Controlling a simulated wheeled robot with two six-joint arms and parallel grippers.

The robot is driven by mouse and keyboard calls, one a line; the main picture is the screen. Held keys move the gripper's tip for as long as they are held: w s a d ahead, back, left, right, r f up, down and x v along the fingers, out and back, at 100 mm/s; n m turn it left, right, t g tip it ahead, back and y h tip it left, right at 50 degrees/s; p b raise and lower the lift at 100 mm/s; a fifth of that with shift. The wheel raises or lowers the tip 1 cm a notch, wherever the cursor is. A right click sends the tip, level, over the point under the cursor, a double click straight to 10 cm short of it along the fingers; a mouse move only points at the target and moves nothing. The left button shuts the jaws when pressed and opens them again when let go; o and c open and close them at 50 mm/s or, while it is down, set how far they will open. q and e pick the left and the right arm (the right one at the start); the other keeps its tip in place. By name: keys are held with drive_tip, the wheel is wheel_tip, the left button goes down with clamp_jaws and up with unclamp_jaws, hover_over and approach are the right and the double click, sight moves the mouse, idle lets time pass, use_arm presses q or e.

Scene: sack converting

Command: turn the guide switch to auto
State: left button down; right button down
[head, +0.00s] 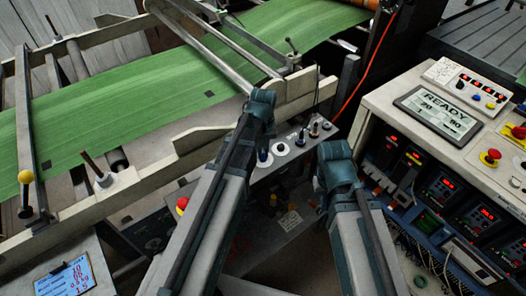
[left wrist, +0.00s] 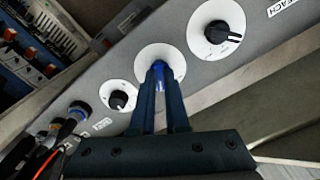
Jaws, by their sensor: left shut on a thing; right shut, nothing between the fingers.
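A grey control box (head: 290,150) with a row of knobs stands below the green web in the head view. In the left wrist view my left gripper (left wrist: 160,76) is shut on a blue switch knob (left wrist: 161,66) set on a round white plate. The fingers cover part of the knob and plate, and I cannot read the plate's markings or the knob's setting.
Beside the blue knob are a large black knob (left wrist: 216,33) and a smaller black knob (left wrist: 118,100). Blue-collared plugs (left wrist: 78,112) with cables lie further left. In the head view a console (head: 400,105) with a READY display stands at right. A red button (head: 182,204) is left of my left arm.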

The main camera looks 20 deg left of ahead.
sight(263, 154)
use_arm(q)
drive_tip(key=c, duration=0.9)
unclamp_jaws()
wheel_tip(263, 154, up, 14)
drive_tip(key=p, duration=1.3)
drive_tip(key=shift+f+p, duration=0.1)
drive_tip(key=shift+p, duration=0.3)
drive_tip(key=s+d+m, duration=0.2)
drive_tip(key=s+d, duration=0.1)
drive_tip(key=s, duration=0.1)
drive_tip(key=s+d+m, duration=0.3)
drive_tip(key=s+d, duration=0.1)
drive_tip(key=s, duration=0.1)
drive_tip(key=s+d+m+y, duration=0.1)
drive_tip(key=s+d+m, duration=0.2)
drive_tip(key=s+d, duration=0.1)
drive_tip(key=shift+s, duration=0.75)
